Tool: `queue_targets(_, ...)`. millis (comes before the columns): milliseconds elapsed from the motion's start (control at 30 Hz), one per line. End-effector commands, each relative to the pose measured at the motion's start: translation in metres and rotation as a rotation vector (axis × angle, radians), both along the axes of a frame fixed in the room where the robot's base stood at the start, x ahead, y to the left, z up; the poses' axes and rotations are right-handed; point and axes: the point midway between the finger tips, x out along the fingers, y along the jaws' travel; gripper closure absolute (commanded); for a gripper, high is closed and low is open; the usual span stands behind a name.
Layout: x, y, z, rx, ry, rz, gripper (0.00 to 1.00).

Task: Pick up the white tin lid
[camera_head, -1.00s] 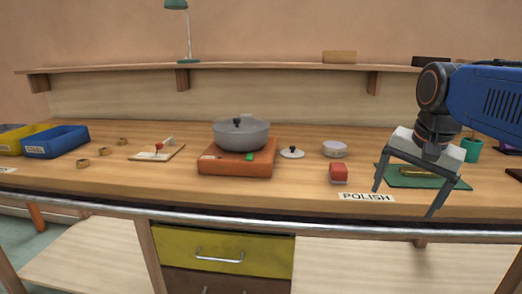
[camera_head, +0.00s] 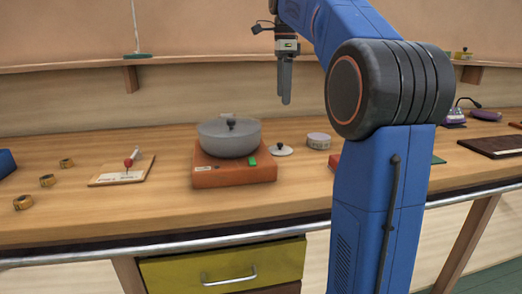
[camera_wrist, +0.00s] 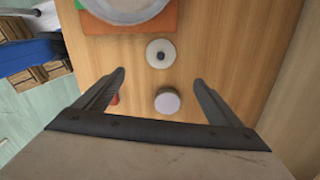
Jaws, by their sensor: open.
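The white tin lid (camera_head: 281,150) is a small round disc with a dark knob. It lies on the wooden bench just right of the orange hotplate, and it also shows in the wrist view (camera_wrist: 153,58). My gripper (camera_head: 286,99) hangs high above the bench with its fingers pointing down, open and empty. In the wrist view the lid is just beyond the fingertips (camera_wrist: 160,78), apart from them. A round pale tin (camera_head: 318,141) stands right of the lid; in the wrist view (camera_wrist: 167,101) it appears between the fingers.
A grey pot (camera_head: 229,138) with a dark knob sits on the orange hotplate (camera_head: 235,177). A small board (camera_head: 121,171) and several brass-coloured rings (camera_head: 47,181) lie to the left. A shelf (camera_head: 60,67) runs along the wall. My arm hides part of the bench.

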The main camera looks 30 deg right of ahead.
Motion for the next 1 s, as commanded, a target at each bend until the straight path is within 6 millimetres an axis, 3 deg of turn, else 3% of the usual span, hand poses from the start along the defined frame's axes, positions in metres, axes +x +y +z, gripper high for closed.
queue_targets(167, 0.0, -0.001, -0.017, 0.001, 0.004, -0.008, 0.11)
queue_targets(700, 0.0, 0.0, -0.108, 0.001, 0.003, -0.006, 0.11)
queue_targets(1000, 0.001, 0.0, -0.128, 0.0, 0.001, -0.005, 0.11)
